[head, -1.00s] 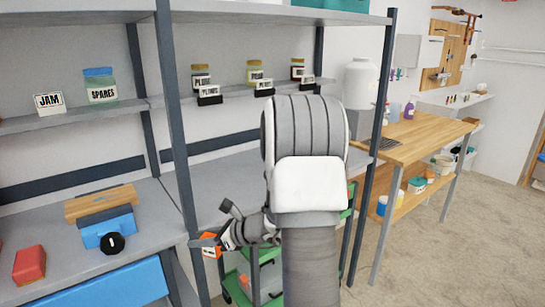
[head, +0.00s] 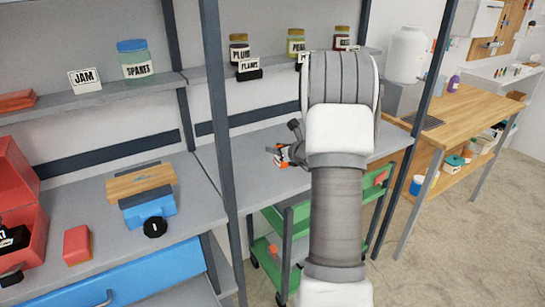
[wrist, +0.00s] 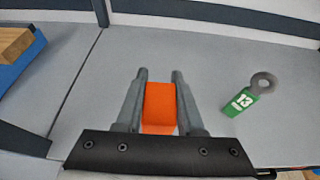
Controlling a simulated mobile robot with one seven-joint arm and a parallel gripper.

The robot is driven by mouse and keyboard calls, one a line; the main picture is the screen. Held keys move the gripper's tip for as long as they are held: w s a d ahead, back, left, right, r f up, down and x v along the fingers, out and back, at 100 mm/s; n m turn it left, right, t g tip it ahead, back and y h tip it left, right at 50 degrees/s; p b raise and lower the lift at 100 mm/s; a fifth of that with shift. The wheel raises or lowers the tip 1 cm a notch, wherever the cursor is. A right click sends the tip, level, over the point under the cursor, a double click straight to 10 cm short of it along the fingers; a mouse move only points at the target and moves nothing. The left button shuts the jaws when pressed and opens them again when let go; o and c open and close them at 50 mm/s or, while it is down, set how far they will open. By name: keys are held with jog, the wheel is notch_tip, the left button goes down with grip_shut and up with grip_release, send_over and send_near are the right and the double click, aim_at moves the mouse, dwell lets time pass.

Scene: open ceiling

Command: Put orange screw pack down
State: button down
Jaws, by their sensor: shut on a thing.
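The orange screw pack (wrist: 160,108) sits between the two fingers of my gripper (wrist: 160,76) in the wrist view. The fingers are shut on its sides. In the head view my gripper (head: 281,157) is small and partly hidden by my arm, with a bit of orange showing at it. It is over the grey shelf surface (head: 245,155) to the right of the upright post. In the wrist view the grey surface (wrist: 95,110) lies under the pack. I cannot tell whether the pack touches it.
A grey ring-shaped part (wrist: 263,82) with a green tag marked 13 (wrist: 240,103) lies right of the pack. A blue box with a wooden top (head: 150,207) and a red block (head: 77,244) stand on the left shelf. A green cart (head: 275,262) stands below. Jars line the upper shelf.

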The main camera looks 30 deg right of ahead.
jog(key=w+f, duration=0.1)
jog(key=w, duration=0.1)
jog(key=w+f, duration=0.1)
jog(key=w, duration=0.1)
jog(key=w+a+f, duration=0.1)
jog(key=w, duration=0.1)
jog(key=shift+f, duration=2.3)
jog(key=shift+f+b, duration=0.15)
jog(key=shift+b, duration=0.2)
jog(key=c, duration=0.5)
grip_release()
